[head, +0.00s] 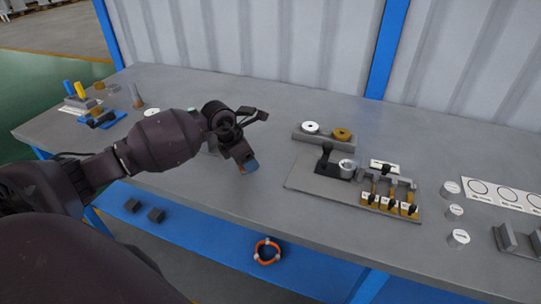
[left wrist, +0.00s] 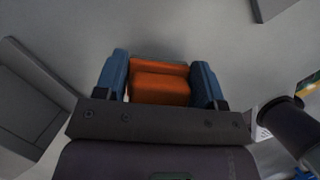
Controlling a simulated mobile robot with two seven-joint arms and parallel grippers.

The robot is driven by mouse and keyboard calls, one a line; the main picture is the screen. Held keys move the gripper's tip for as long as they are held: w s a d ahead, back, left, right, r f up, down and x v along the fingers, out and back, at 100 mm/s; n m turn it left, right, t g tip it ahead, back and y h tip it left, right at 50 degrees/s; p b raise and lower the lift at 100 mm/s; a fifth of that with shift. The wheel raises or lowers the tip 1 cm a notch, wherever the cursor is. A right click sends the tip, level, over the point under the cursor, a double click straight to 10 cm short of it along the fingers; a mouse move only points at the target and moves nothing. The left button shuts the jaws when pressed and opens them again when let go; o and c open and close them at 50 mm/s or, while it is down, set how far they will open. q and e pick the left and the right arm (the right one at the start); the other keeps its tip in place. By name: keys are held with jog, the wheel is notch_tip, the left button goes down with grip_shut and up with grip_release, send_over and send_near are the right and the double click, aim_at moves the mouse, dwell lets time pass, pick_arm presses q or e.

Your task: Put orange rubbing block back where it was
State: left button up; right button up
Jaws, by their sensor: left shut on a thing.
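The orange rubbing block (left wrist: 160,88) sits between the two blue fingers of my left gripper (left wrist: 160,72) in the left wrist view. The fingers are shut on its sides. In the head view my left gripper (head: 249,165) is over the middle of the grey bench, left of the fixture plate. I cannot tell how high the block is above the bench. My right gripper is not in view.
The fixture plate (head: 310,180) carries clamps and labelled yellow parts. Behind it a grey holder (head: 310,138) bears a white and a brass disc. Several labelled cylinders (head: 455,212) stand at the right. Tools and a blue and yellow pair (head: 80,91) are at the far left. Bench front centre is clear.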

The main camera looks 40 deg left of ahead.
aim_at(274, 162)
pick_arm(q)
jog(key=w+d, duration=0.1)
jog(key=w, duration=0.1)
jog(key=w+d, duration=0.1)
jog(key=shift+w+d, duration=0.15)
jog(key=shift+w, duration=0.2)
jog(key=w+d, duration=0.1)
jog(key=w, duration=0.1)
jog(key=shift+w+d+f, duration=0.1)
jog(key=shift+w+d, duration=0.3)
jog(key=shift+s+f, duration=0.1)
jog(key=shift+f, duration=0.55)
jog(key=shift+a, duration=0.15)
jog(key=o, duration=0.4)
jog(key=shift+f+b, duration=0.15)
jog(key=shift+b, duration=0.15)
jog(key=o, duration=0.5)
